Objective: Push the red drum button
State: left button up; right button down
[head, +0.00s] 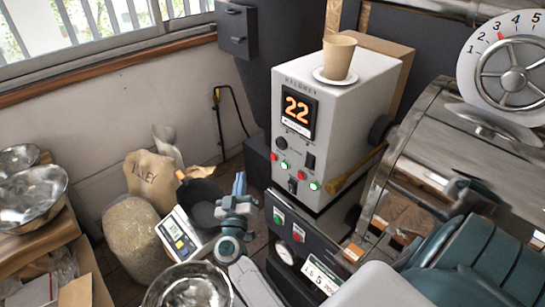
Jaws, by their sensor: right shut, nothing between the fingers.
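A grey control cabinet (300,100) with a lit orange 22 stands in the middle. Its front has a red button (273,157) at left, another red button (301,175) at lower right, and lit green ones. The dark panel below has a green button (278,217) and a third red button (298,234). Their labels are too small to read, so I cannot tell which is the drum's. My right gripper (240,180) is shut and empty, fingers pointing up, left of the dark panel and apart from the buttons. My left gripper is not in view.
A paper cup (339,57) stands on a saucer on the cabinet. A metal drum machine (435,150) with a numbered dial (512,62) is at right. Left are a scale (178,238), a sack (152,180) and metal bowls (35,195). Another bowl (188,287) is at the bottom.

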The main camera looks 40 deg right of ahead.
aim_at(274, 157)
jog(key=shift+d, duration=0.15)
jog(key=d+p, duration=0.1)
jog(key=d, duration=0.7)
jog(key=shift+w+d, duration=0.25)
jog(key=shift+w, duration=0.1)
dwell(1.7)
jog(key=shift+d+p, duration=0.45)
jog(key=shift+p, duration=0.3)
